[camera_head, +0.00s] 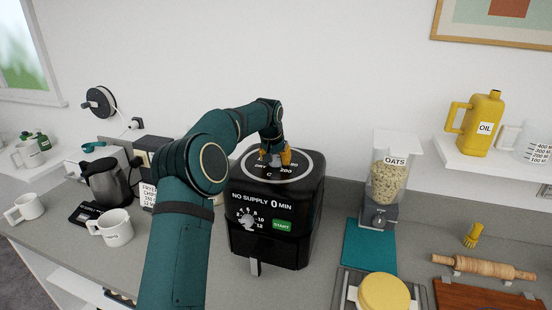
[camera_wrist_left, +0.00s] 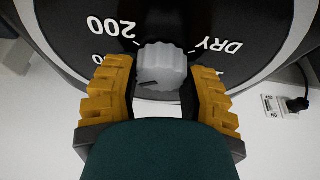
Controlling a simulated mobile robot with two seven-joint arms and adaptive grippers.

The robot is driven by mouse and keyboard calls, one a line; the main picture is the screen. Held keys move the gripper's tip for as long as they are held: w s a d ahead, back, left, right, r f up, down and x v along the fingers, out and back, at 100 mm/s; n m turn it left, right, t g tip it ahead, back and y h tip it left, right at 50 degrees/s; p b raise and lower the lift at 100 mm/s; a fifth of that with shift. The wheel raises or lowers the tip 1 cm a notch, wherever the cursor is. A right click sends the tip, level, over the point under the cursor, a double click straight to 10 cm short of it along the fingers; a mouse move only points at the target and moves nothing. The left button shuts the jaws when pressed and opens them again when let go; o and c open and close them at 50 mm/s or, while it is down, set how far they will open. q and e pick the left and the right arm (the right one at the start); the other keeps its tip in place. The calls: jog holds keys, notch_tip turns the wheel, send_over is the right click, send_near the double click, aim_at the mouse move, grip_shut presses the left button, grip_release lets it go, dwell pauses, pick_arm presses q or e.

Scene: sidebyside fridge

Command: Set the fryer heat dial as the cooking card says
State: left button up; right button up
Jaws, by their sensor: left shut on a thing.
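The black fryer (camera_head: 300,195) stands on the counter. Its grey heat dial (camera_wrist_left: 165,68) is on top, inside a printed ring with 200 and DRY legible. A dark pointer mark on the dial faces left and slightly down in the wrist view. My left gripper (camera_head: 277,158) reaches down onto the dial, its yellow fingers shut on either side of it; they also show in the wrist view (camera_wrist_left: 163,85). The cooking card (camera_head: 148,194) stands left of the fryer, partly hidden by my arm; it reads FRYER, CHIPS, with smaller lines unclear. My right gripper is out of view.
The fryer front has a timer dial (camera_head: 248,221), a green START button (camera_head: 282,225) and the words NO SUPPLY 0 MIN. A kettle (camera_head: 108,182) and mug (camera_head: 115,228) stand left. An oats dispenser (camera_head: 388,175) and teal mat (camera_head: 369,248) are right.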

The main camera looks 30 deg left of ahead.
pick_arm(q)
jog(key=shift+m+h, duration=0.7)
jog(key=shift+m, duration=1.2)
jog(key=o, duration=1.2)
jog(key=v, duration=1.2)
jog(key=shift+f, duration=0.1)
